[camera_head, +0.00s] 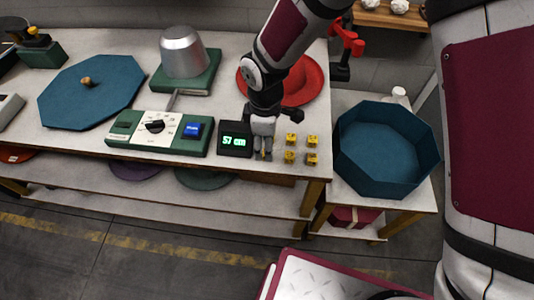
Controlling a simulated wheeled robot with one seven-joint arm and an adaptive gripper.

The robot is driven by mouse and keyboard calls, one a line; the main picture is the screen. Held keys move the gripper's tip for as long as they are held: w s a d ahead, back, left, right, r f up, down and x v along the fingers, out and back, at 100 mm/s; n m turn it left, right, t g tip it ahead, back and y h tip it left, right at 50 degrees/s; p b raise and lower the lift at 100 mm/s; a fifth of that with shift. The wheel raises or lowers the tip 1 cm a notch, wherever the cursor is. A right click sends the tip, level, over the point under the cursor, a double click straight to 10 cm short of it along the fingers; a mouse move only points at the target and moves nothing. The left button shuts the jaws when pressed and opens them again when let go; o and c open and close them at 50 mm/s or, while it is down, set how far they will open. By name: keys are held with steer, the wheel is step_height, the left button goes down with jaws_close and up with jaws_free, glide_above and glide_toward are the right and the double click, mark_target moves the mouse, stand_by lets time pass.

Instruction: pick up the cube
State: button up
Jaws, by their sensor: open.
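Several small yellow cubes sit on the pale table near its front right corner. One is a back left cube (291,138), one a back right cube (312,140), one a front left cube (290,157) and one a front right cube (312,159). A dark box-shaped display (236,140) with green digits "57 cm" stands just left of my gripper (263,153). My gripper points down at the table's front edge, between the display and the yellow cubes. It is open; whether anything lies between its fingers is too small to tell.
A green control panel (124,125) with a dial and blue button is left of the display. A red hat (302,82) lies behind my arm. A teal octagonal tub (385,185) stands right on a lower table. A metal form (183,55) and teal lid (65,100) are farther left.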

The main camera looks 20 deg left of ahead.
steer(key=shift+w+f+p, duration=0.2)
steer(key=shift+f+p, duration=0.15)
steer(key=shift+f, duration=1.55)
steer(key=c, duration=0.9)
